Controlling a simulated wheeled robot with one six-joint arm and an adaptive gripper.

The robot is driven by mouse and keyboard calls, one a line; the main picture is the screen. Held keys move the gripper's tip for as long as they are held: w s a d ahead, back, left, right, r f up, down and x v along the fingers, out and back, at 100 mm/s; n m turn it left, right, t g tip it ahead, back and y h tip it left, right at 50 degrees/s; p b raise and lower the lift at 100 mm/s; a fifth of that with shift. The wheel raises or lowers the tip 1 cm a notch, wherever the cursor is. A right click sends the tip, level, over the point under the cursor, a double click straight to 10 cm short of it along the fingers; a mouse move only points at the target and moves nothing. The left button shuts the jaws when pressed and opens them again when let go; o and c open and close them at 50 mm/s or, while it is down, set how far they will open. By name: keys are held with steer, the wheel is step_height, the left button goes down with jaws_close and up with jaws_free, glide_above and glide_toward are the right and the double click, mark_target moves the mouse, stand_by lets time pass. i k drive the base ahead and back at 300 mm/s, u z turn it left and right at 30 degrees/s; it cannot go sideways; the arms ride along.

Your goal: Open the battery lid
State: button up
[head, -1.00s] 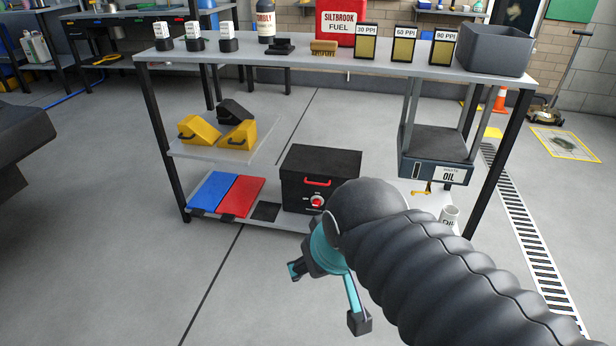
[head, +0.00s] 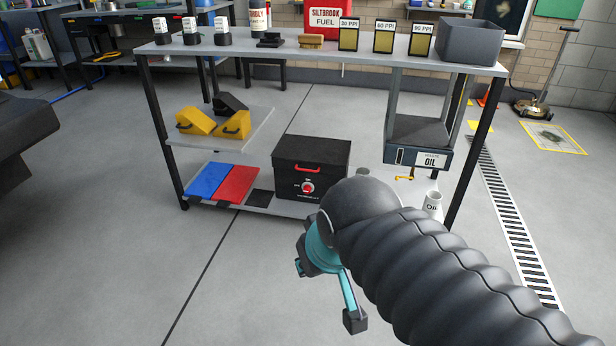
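A black box (head: 311,178) with a closed lid (head: 311,152) stands on the low shelf of the workbench. A red handle (head: 307,169) is on the upper front and a red round knob (head: 308,187) is below it; I take this for the battery box, though no label is readable. My gripper (head: 328,294) is in front of and below the box in the picture, apart from it. Its teal and black fingers are spread and nothing shows between them. My dark ribbed arm hides the floor at the lower right.
Blue (head: 209,180) and red (head: 238,184) panels lie left of the box. Yellow wedges (head: 196,121) sit on the middle shelf. A waste-oil drawer unit (head: 418,157) and an oil can (head: 433,204) are at right. The floor (head: 120,270) at left is clear.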

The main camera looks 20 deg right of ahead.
mark_target(310, 154)
steer(key=z, duration=0.45)
steer(key=i, duration=1.15)
steer(key=u, duration=0.45)
